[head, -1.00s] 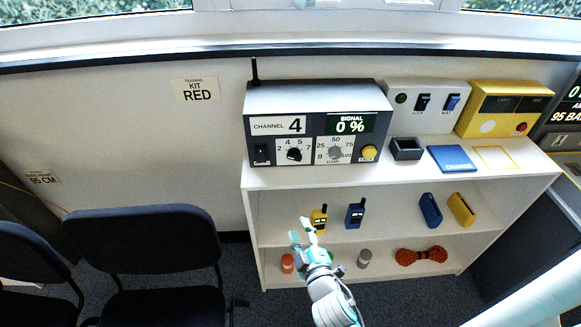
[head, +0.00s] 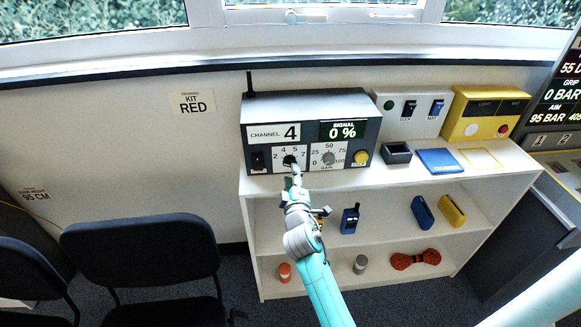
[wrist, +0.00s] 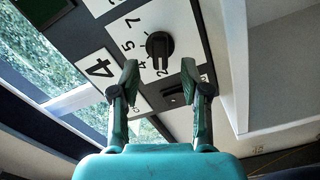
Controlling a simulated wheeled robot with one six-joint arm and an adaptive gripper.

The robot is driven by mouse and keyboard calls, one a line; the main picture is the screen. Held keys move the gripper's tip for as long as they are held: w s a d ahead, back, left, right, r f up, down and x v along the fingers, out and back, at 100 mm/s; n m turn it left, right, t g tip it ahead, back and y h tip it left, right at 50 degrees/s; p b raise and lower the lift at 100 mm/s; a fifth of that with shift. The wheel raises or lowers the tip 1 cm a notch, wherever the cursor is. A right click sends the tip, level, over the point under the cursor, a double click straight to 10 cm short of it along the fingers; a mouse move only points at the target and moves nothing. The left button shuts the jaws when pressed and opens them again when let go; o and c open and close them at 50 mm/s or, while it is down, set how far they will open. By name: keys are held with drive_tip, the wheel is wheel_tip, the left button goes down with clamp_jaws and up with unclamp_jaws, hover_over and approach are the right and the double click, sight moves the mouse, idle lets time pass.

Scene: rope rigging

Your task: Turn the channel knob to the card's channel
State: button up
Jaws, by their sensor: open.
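The grey radio box (head: 310,120) stands on the white shelf top. Its card reads CHANNEL 4 (head: 275,134), and its display reads SIGNAL 0 %. The black channel knob (head: 289,160) sits on a white dial marked 2, 4, 5, 7. The knob also shows in the wrist view (wrist: 159,46). My gripper (head: 296,174) is just in front of the knob. In the wrist view my gripper (wrist: 159,72) is open, with its two fingertips apart on either side below the knob and nothing held between them.
A gain knob (head: 328,158) and a yellow button (head: 361,157) sit right of the dial; a black switch (head: 257,160) is left. A black tray (head: 397,153) and a blue card (head: 438,161) lie on the shelf top. Chairs (head: 140,250) stand at left.

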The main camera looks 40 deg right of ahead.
sight(290, 162)
drive_tip(key=shift+x, duration=2.4)
clamp_jaws()
